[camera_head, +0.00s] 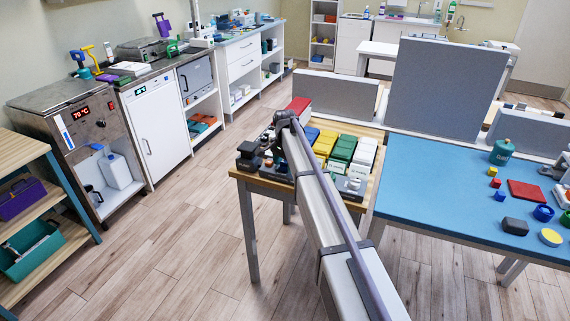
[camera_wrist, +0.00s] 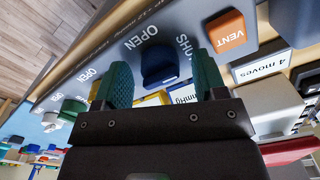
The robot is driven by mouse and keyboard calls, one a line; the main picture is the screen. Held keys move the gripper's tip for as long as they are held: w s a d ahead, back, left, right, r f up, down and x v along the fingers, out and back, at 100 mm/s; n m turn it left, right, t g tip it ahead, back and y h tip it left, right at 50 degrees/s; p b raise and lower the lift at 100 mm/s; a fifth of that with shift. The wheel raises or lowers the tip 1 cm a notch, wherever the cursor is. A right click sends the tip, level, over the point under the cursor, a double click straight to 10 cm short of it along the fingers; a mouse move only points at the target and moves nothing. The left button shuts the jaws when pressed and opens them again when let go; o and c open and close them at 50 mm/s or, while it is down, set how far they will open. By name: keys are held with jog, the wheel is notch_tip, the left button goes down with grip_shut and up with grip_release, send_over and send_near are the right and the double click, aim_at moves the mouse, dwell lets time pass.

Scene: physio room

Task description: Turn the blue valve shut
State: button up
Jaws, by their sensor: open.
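The blue valve (camera_wrist: 157,66) shows in the wrist view as a blue knob on a grey panel (camera_wrist: 185,20). The words OPEN and SHUT are printed on either side of it. My gripper (camera_wrist: 162,63) is open, with one teal fingertip to the left of the blue knob and one to the right. The knob lies between the fingers in the picture; I cannot tell whether they touch it. In the head view my arm reaches over the wooden table, and I cannot make out the fingers or the valve there.
An orange VENT piece (camera_wrist: 228,30) sits close to the right finger. A white card reading "4 moves" (camera_wrist: 262,65) is beyond it. In the head view, coloured boxes (camera_head: 342,150) crowd the wooden table (camera_head: 237,172), beside the blue table (camera_head: 415,190) with loose items.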

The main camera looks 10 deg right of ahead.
notch_tip(320, 180, up, 11)
jog(key=p, duration=1)
jog(key=shift+p, duration=0.4)
jog(key=shift+f, duration=0.1)
jog(key=s+n, duration=1.1)
jog(key=s, duration=2.7)
jog(key=shift+s, duration=0.3)
jog(key=shift+w, duration=0.15)
